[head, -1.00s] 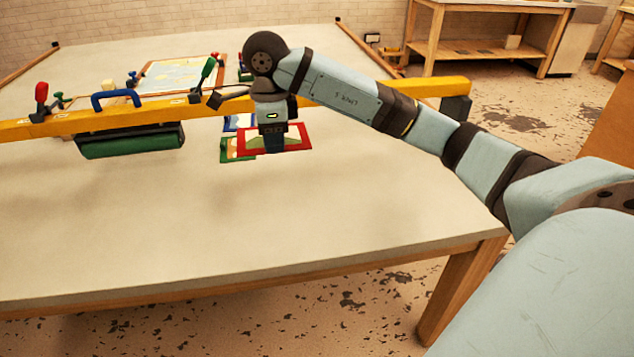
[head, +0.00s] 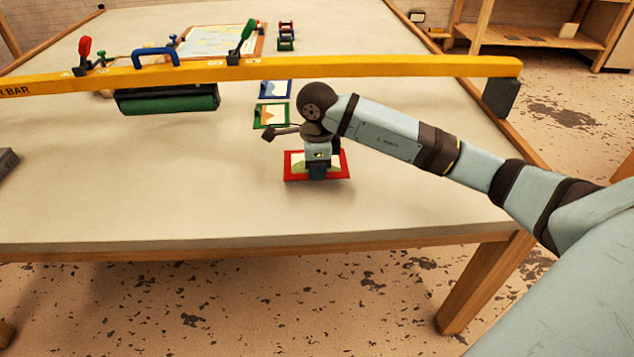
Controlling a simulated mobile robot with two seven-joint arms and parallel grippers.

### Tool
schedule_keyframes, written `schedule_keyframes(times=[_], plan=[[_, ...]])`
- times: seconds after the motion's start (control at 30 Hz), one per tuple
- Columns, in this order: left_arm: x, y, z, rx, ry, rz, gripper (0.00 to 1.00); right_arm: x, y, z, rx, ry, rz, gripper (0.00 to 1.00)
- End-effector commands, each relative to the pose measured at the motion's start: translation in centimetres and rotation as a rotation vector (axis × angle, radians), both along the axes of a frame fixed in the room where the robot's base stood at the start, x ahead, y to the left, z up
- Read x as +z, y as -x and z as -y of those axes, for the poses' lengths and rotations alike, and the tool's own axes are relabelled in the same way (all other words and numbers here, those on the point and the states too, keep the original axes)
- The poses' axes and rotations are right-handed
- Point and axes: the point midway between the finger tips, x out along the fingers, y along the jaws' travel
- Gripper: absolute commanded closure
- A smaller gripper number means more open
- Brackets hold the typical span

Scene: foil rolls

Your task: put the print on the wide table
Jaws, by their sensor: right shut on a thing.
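The red-framed print (head: 299,166) is in the head view, low over or on the front part of the wide pale table (head: 150,205). My right gripper (head: 317,173) points down and is shut on the print. The gripper hides the print's middle. The print looks about flat, with a dark shadow close under it; I cannot tell whether it touches the tabletop. My left gripper is not in view.
A green-framed print (head: 272,116) and a blue-framed print (head: 275,90) lie behind. A yellow bar (head: 400,66) crosses the table, with a green roller (head: 170,103) under it. A dark grey block (head: 7,161) shows at the left edge. The front tabletop is otherwise clear.

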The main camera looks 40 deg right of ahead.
Motion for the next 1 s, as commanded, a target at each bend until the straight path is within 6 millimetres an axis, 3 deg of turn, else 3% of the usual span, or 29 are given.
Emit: schedule_keyframes(times=[0.27, 0.67, 0.7, 0.8, 1.0], plan=[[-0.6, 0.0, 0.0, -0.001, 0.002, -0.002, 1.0, -3.9, 0.1, 0.0, -0.001, 0.0, -0.004, 1.0], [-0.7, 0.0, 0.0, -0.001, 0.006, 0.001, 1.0, -4.5, 0.0, 0.0, 0.0, 0.001, -0.001, 1.0], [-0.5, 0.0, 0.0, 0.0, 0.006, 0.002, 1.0, -4.4, 0.0, 0.0, 0.0, 0.001, -0.001, 0.77], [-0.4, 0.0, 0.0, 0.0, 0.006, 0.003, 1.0, -4.4, 0.0, 0.0, 0.0, 0.001, -0.001, 0.58], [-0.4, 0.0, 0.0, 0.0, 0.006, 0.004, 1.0, -4.4, 0.0, 0.0, 0.0, 0.001, -0.001, 0.58]])
